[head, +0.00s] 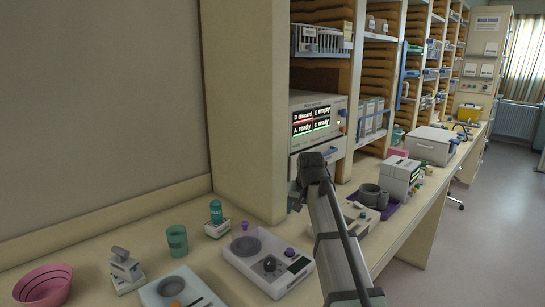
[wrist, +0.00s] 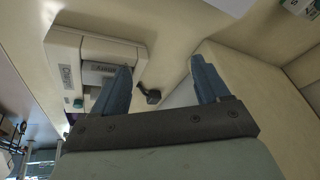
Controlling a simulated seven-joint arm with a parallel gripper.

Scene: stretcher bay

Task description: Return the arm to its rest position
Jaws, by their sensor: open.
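My arm (head: 338,245) reaches up from the bottom of the head view, with its wrist bent in front of the shelf unit. My gripper (head: 294,203) hangs at the left of that bend, partly hidden and small there. In the wrist view my gripper (wrist: 161,63) shows two blue fingers standing well apart with nothing between them. The gripper is open and empty. Beyond the fingers is a pale surface with a white device (wrist: 70,62) and a small dark knob-like part (wrist: 151,96).
A white cabinet with a lit display (head: 318,121) stands behind my wrist. On the counter are a pink bowl (head: 43,286), a teal cup (head: 177,241), a white device with a round dial (head: 268,262) and a grey device (head: 369,196). Open floor (head: 480,215) lies at right.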

